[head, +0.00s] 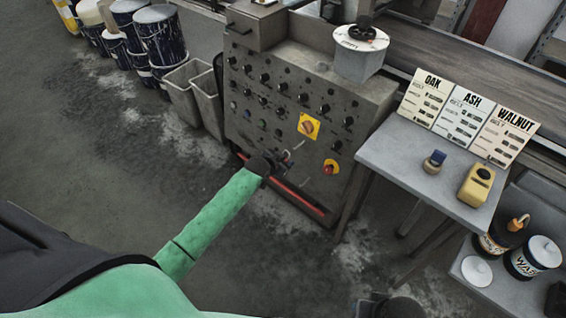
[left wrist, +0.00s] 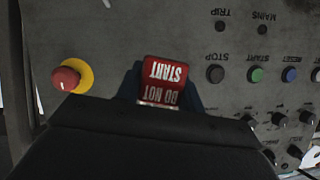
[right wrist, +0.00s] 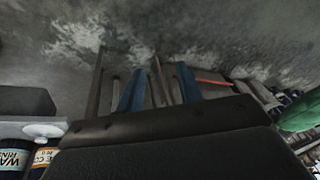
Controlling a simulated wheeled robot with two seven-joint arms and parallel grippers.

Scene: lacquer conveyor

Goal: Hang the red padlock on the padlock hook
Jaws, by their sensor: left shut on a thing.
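The red padlock (left wrist: 163,82) shows in the left wrist view as a red block with white upside-down lettering that reads "DO NOT START". My left gripper (left wrist: 165,90) is shut on it, a blue finger on each side. In the head view the left gripper (head: 272,163) is low in front of the grey control cabinet (head: 290,85), and the padlock is mostly hidden there. A small pale curved piece (head: 297,147) shows just beyond the gripper; I cannot tell if it is the hook or the shackle. My right gripper (right wrist: 158,85) is open, its blue fingers apart, with the floor beyond.
The cabinet face carries several knobs, a red-yellow rotary switch (head: 309,126) and a yellow-ringed red button (head: 330,168). A red strip (head: 292,190) runs along its base. A grey table (head: 410,160) stands to the right, with cans (head: 532,257) on a lower shelf. Open floor lies left.

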